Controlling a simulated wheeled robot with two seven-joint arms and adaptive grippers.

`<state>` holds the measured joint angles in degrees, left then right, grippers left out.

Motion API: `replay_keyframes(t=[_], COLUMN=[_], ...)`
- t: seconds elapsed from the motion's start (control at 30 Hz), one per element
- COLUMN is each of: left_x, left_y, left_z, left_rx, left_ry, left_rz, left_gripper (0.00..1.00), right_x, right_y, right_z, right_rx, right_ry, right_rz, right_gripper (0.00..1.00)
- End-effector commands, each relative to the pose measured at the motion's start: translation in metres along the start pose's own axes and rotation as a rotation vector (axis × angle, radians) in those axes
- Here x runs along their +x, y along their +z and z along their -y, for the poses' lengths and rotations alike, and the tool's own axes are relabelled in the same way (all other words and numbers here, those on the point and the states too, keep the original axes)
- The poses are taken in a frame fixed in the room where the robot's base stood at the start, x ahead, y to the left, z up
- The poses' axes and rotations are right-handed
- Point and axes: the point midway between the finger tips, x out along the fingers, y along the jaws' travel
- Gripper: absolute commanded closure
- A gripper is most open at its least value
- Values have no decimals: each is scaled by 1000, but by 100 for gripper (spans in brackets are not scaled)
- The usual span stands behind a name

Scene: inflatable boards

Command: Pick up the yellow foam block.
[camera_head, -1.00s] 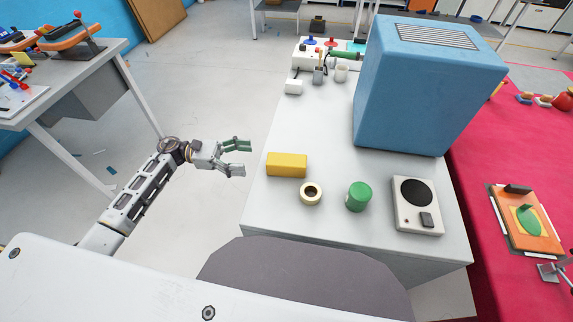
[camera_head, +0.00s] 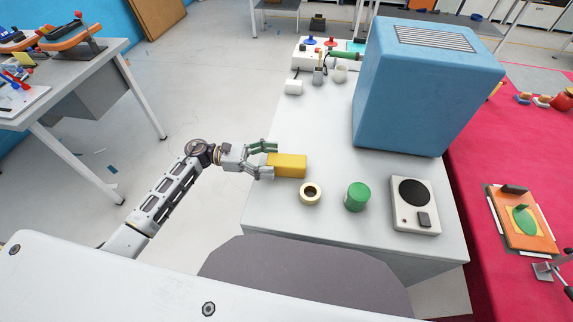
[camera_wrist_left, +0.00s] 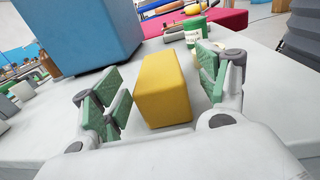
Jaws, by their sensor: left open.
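The yellow foam block (camera_head: 290,166) lies on the grey table near its left edge. It also shows in the left wrist view (camera_wrist_left: 163,90), between the two fingers. My left gripper (camera_head: 268,160) is open at the left end of the block, its green-padded fingers on either side of it. In the left wrist view, my left gripper (camera_wrist_left: 158,97) shows a clear gap between the left finger and the block; the right finger is nearer to it. My right gripper is not in view.
A tape roll (camera_head: 311,194), a green canister (camera_head: 357,196) and a white device with a black disc (camera_head: 415,204) stand right of the block. A large blue box (camera_head: 420,95) stands behind.

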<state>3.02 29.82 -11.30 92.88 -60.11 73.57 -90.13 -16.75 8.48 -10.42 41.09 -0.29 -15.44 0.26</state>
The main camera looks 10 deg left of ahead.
Motion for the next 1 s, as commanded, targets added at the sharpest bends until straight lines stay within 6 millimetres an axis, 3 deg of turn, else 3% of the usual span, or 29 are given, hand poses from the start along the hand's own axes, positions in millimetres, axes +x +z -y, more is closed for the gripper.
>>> replay_keyframes(t=[0.37, 0.7, 1.0], left_x=[11, 44, 52], left_y=[0, 0, -1], left_z=[-1, -3, -3], left_rx=[0, 0, 0], left_ry=[-1, 0, 0], left_rz=[0, 0, 0], left_gripper=[26, 26, 26], right_x=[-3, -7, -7], right_y=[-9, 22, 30], right_z=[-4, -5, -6], right_rx=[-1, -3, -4], right_ry=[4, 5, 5], right_rz=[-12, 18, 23], right_gripper=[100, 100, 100])
